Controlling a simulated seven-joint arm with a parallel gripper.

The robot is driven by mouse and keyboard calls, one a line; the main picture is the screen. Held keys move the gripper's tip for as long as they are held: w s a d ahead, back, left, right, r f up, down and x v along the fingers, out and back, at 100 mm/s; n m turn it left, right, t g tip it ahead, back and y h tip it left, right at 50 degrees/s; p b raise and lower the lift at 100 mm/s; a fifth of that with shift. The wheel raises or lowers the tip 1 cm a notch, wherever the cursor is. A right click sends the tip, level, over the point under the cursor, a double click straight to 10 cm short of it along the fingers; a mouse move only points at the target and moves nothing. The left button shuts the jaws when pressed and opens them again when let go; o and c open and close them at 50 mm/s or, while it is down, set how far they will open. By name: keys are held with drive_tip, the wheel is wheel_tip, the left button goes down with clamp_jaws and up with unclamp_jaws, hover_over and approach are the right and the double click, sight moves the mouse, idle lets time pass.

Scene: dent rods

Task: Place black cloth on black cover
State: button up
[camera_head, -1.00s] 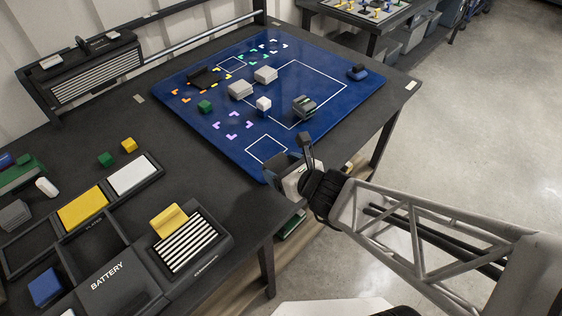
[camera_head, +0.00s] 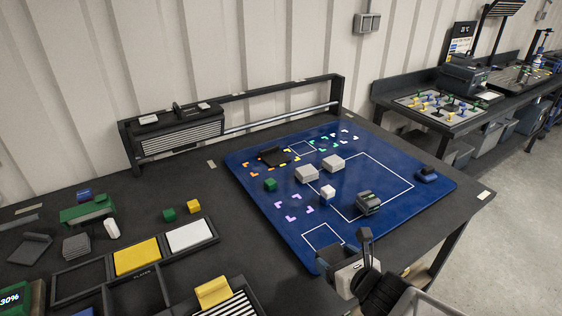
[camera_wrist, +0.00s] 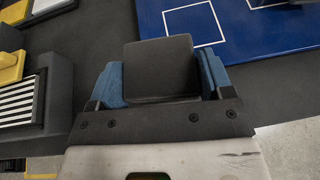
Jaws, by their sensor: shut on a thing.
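My gripper (camera_wrist: 160,75) is shut on a dark, square, flat-faced piece (camera_wrist: 160,68), which looks like the black cloth. It sits between the two blue finger pads. In the head view my gripper (camera_head: 350,256) is over the front edge of the table, by the near corner of the blue mat. I cannot say for certain which thing is the black cover. A dark flat piece with a raised part (camera_head: 273,156) lies on the mat's far left, among orange corner marks. A dark folded piece (camera_head: 30,249) lies on the table at far left.
The blue mat (camera_head: 400,203) carries pale grey blocks (camera_head: 333,163), a green cube (camera_head: 270,184), a white cube (camera_head: 327,192) and a striped dark block (camera_head: 368,203). A black tray (camera_head: 150,275) with yellow and white panels is at left. Bare tabletop (camera_head: 225,200) lies between.

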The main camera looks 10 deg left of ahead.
drive_tip(key=shift+w+a+r, duration=0.3)
drive_tip(key=shift+w+r, duration=0.05)
drive_tip(key=shift+w, duration=0.2)
drive_tip(key=w+a+r+n+g+y, duration=0.25)
drive_tip(key=w+a, duration=0.35)
drive_tip(key=w, duration=0.5)
drive_tip(key=w+a+r+n+g+y, duration=0.2)
drive_tip(key=w+a+n+g, duration=0.3)
drive_tip(key=w, duration=0.5)
drive_tip(key=shift+w+a+f+n+g, duration=0.45)
drive_tip(key=shift+w+a+f, duration=0.4)
drive_tip(key=shift+w, duration=0.7)
drive_tip(key=shift+w+a+f+n+g, duration=0.5)
drive_tip(key=shift+w+a, duration=0.5)
drive_tip(key=shift+w, duration=0.5)
drive_tip(key=shift+w+a+f+n+g, duration=0.4)
drive_tip(key=shift+w+a+f, duration=0.5)
drive_tip(key=shift+w, duration=0.65)
drive_tip(key=shift+a, duration=0.1)
drive_tip(key=shift+w+a, duration=0.25)
drive_tip(key=shift+w, duration=0.3)
hover_over(282, 161)
drive_tip(key=shift+f, duration=0.7)
